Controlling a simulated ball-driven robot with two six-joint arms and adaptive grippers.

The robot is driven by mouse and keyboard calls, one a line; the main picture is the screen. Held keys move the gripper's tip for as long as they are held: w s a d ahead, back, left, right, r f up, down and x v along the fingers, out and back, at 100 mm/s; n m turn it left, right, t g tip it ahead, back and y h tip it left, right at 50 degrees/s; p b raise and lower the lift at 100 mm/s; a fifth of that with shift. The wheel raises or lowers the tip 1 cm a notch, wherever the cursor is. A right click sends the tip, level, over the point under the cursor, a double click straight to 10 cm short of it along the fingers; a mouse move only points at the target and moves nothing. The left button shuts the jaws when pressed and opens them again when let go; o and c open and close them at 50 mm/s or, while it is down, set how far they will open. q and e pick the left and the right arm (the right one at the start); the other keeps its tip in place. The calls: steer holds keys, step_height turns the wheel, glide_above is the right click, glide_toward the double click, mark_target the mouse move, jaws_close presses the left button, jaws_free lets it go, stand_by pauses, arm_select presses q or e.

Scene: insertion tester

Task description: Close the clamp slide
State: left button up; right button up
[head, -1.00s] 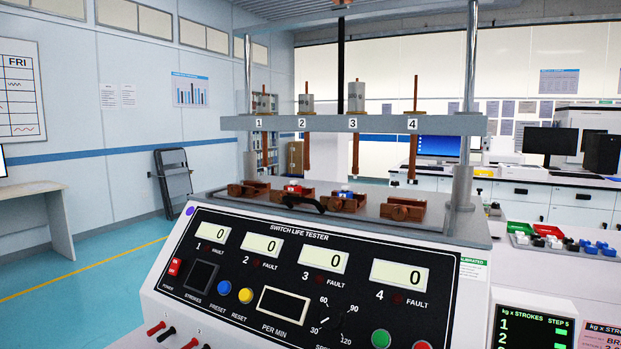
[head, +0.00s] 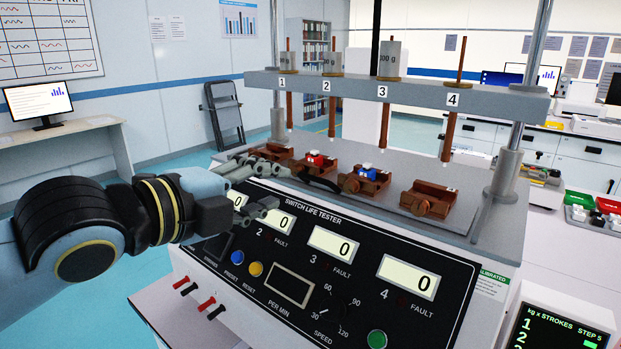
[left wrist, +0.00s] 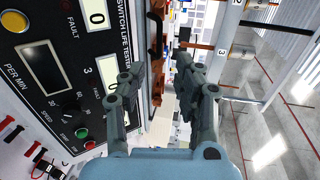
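Several brown clamps sit in a row on the grey deck of the switch life tester. The station 4 clamp (head: 430,198) looks empty. The station 3 clamp (head: 364,184) holds a blue and white switch (head: 368,170). The station 2 clamp (head: 306,168) holds a red switch (head: 316,158). The station 1 clamp (head: 272,152) is partly hidden behind my left gripper (head: 270,188). That gripper is open and empty, above the front left of the panel, apart from the clamps. Its spread fingers also show in the left wrist view (left wrist: 158,72). My right gripper is out of view.
A crossbar (head: 420,94) with hanging rods spans above the clamps between two posts. A dark curved piece (head: 320,183) lies by the station 2 clamp. Trays with switches (head: 600,212) stand at right. A small step display (head: 560,330) stands front right.

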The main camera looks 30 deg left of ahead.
mark_target(311, 180)
arm_select(q)
steer(key=x, duration=1)
steer(key=shift+p, duration=0.4)
steer(key=shift+s, duration=0.1)
steer(key=shift+c, duration=0.2)
jaws_close()
steer(key=shift+f, duration=0.1)
